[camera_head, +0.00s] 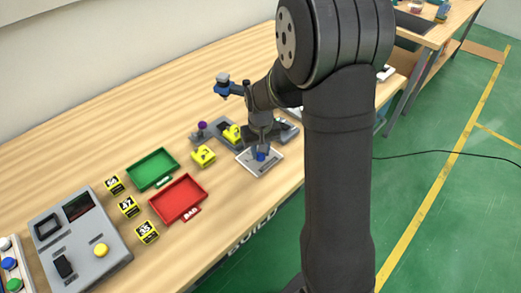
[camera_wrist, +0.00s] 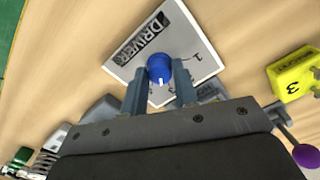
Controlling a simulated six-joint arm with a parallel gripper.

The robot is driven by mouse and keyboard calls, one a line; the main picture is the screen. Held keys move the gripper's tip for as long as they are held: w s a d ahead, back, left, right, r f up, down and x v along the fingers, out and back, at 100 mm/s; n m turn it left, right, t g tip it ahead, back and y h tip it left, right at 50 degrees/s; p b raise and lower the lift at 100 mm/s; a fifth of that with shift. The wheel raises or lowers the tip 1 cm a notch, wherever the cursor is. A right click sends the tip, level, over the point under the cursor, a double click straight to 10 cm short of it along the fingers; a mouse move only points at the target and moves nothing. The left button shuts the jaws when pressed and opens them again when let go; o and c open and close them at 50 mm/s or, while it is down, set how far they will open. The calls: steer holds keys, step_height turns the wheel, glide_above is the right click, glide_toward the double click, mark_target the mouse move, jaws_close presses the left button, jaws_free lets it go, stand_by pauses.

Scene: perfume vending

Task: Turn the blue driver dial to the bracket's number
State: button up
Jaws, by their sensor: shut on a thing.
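The blue driver dial (camera_wrist: 160,66) sits on a light grey plate marked DRIVER (camera_wrist: 130,60). The dial (camera_head: 261,157) and plate (camera_head: 250,167) also show in the head view. My gripper (camera_wrist: 159,72) is shut on the dial, one finger on each side. A white mark on the dial faces my gripper's palm.
A purple-knobbed item (camera_head: 202,127) and a grey fixture with a yellow part (camera_head: 232,134) stand close behind. A green tray (camera_head: 153,168), a red tray (camera_head: 178,198), several yellow-black numbered blocks (camera_head: 130,207) and a grey console (camera_head: 80,245) lie to the left.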

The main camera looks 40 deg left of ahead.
steer(key=n, duration=0.5)
steer(key=shift+n, duration=0.3)
steer(key=n, duration=0.4)
steer(key=shift+n, duration=0.6)
steer(key=o, duration=1)
step_height(320, 180, up, 18)
steer(key=shift+f, duration=0.25)
